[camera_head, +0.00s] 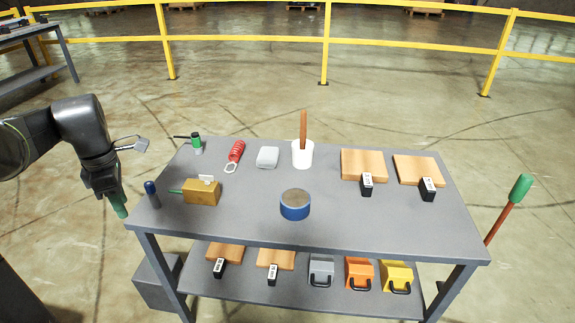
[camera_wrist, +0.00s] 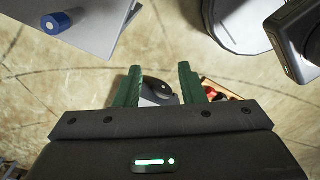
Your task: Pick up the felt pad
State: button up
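A pale grey, soft-edged block (camera_head: 267,157), which looks most like the felt pad, lies flat near the back of the grey table (camera_head: 350,215), between a red coiled item and a white cup. My gripper (camera_head: 119,208) hangs off the table's left edge, well apart from the block. In the wrist view its two green fingers (camera_wrist: 161,88) are spread, with floor and a small grey-black object visible beyond them. The wrist view does not show the block.
Near the table's left edge stand a dark blue cylinder (camera_head: 152,194) and a brass-coloured block (camera_head: 202,191). A red coil (camera_head: 235,155), white cup (camera_head: 302,154) and blue round tin (camera_head: 295,205) surround the block. Wooden boards (camera_head: 364,164) lie right. The table's front right is clear.

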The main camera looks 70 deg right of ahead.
aim_at(268, 157)
jog(key=i+l+z, duration=0.1)
jog(key=l+z, duration=0.3)
jog(key=i+l+z, duration=0.15)
jog(key=z, duration=0.2)
jog(key=i+l+z, duration=0.15)
jog(key=l+z, duration=0.25)
jog(key=i+l, duration=0.35)
